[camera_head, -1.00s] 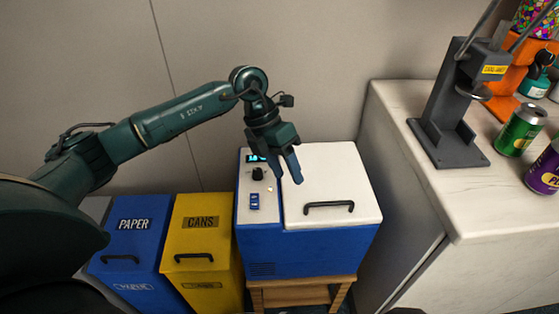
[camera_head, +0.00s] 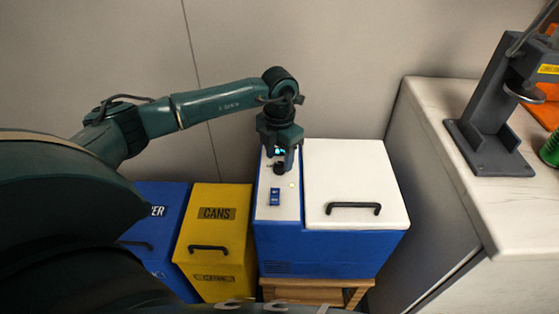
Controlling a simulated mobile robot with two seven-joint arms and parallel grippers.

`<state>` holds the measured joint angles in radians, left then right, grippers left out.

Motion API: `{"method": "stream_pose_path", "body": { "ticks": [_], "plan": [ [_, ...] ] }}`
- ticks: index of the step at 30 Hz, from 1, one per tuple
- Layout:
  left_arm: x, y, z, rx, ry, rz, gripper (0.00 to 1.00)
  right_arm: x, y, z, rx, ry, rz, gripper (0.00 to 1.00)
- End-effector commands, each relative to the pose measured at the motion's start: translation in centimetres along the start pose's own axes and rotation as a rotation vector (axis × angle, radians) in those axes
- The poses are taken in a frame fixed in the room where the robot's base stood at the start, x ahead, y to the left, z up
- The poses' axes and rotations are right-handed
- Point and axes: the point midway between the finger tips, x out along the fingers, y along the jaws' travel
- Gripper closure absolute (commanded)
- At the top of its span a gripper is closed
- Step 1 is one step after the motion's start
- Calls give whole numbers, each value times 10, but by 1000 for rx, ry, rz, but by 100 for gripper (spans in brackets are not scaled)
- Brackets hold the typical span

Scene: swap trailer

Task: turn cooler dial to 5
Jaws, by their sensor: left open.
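The cooler (camera_head: 330,242) is a blue box with a white lid (camera_head: 350,170) that is shut and has a black handle. Its white control strip on the left carries a small black dial (camera_head: 279,169), a lit display (camera_head: 279,151) partly covered by my gripper, and a blue switch block (camera_head: 275,196). My left gripper (camera_head: 280,160) points down over the strip, its blue fingers open just above or around the dial; I cannot tell whether they touch it. The number on the display is not readable. My right gripper is not in view.
The cooler stands on a wooden stool (camera_head: 318,291). A yellow CANS bin (camera_head: 214,232) and a blue bin (camera_head: 160,207) stand to its left. A white counter (camera_head: 470,190) with a grey can crusher (camera_head: 490,135) is to the right. The wall is close behind.

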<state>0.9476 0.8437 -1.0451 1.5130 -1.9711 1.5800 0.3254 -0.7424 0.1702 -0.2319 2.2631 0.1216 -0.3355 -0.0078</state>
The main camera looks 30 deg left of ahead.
Motion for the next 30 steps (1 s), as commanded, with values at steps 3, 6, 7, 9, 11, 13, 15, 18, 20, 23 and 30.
{"method": "stream_pose_path", "body": {
  "ticks": [3, 6, 7, 9, 11, 13, 15, 18, 20, 23, 30],
  "plan": [
    [14, -1, 0, 1, 1, -1, 52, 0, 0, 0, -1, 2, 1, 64],
    [18, -1, 0, 1, 0, -1, 52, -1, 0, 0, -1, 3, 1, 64],
    [19, -1, 0, 1, -1, -1, 52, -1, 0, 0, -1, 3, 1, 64],
    [20, 0, 0, 1, -1, -1, 52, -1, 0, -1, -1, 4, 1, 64],
    [20, 0, 0, 2, -1, -1, 52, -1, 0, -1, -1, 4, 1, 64],
    [20, 0, 0, 2, -1, -1, 52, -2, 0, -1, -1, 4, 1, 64],
    [20, -1, 0, 2, -1, -1, 52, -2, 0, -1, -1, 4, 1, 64],
    [20, -1, 0, 2, -1, -1, 60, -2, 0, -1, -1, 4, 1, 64],
    [20, -1, 0, 2, -1, -1, 65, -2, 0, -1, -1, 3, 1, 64],
    [20, -1, 0, 1, -1, -1, 73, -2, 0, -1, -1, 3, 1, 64],
    [20, -1, 0, 1, -1, -1, 93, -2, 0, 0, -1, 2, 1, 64]
  ]
}}
